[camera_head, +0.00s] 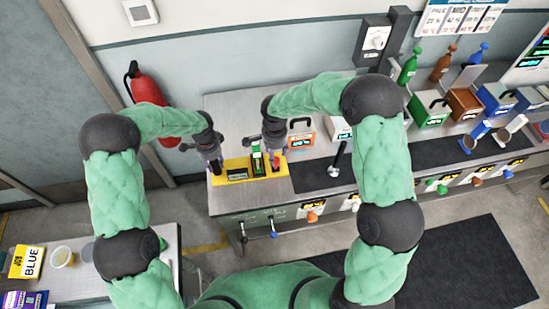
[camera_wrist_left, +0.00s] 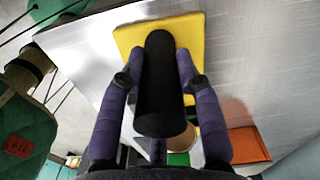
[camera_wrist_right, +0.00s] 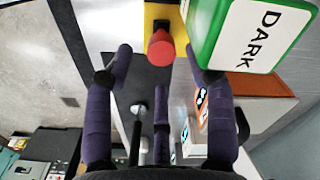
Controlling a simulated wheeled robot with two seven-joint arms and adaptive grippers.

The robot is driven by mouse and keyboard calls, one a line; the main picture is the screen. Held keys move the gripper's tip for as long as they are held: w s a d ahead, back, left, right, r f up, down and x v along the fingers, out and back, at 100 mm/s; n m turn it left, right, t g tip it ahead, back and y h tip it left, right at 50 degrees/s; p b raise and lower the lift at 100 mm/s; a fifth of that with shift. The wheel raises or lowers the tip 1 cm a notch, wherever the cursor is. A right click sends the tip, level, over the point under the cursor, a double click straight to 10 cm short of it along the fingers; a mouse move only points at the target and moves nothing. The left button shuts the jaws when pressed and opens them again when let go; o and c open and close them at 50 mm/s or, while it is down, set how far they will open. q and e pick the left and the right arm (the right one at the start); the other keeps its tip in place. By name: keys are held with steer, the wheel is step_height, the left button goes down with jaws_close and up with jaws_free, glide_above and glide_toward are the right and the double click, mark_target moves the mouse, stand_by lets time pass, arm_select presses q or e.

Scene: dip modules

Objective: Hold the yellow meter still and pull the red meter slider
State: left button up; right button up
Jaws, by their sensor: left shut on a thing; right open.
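The yellow meter (camera_head: 221,180) sits at the left end of the grey counter, with a small display and a green unit on it. My left gripper (camera_head: 214,164) is shut on the black upright handle (camera_wrist_left: 158,85) at the meter's left end; the yellow base (camera_wrist_left: 128,36) shows beneath it. The red meter slider (camera_wrist_right: 160,47) is a red knob near the meter's right end, beside a green box marked DARK (camera_wrist_right: 262,35). My right gripper (camera_wrist_right: 160,75) is open, its fingers apart on either side of the red knob and not visibly touching it.
A black mat (camera_head: 320,176) lies on the counter right of the meter. An orange-fronted case (camera_head: 301,138) stands behind the right gripper. Coloured bottles and boxes line the counter further right. A red extinguisher (camera_head: 147,90) hangs on the wall at left.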

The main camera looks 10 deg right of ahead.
step_height(320, 180, up, 8)
steer(key=shift+f, duration=0.15)
stand_by(0.4)
arm_select(q)
steer(key=o, duration=1.2)
steer(key=shift+c, duration=0.2)
steer(key=shift+r, duration=0.1)
steer(key=shift+r+p, duration=2.7)
steer(key=shift+r, duration=1.75)
arm_select(e)
step_height(320, 180, up, 5)
steer(key=shift+r, duration=0.15)
arm_select(q)
steer(key=shift+f, duration=0.1)
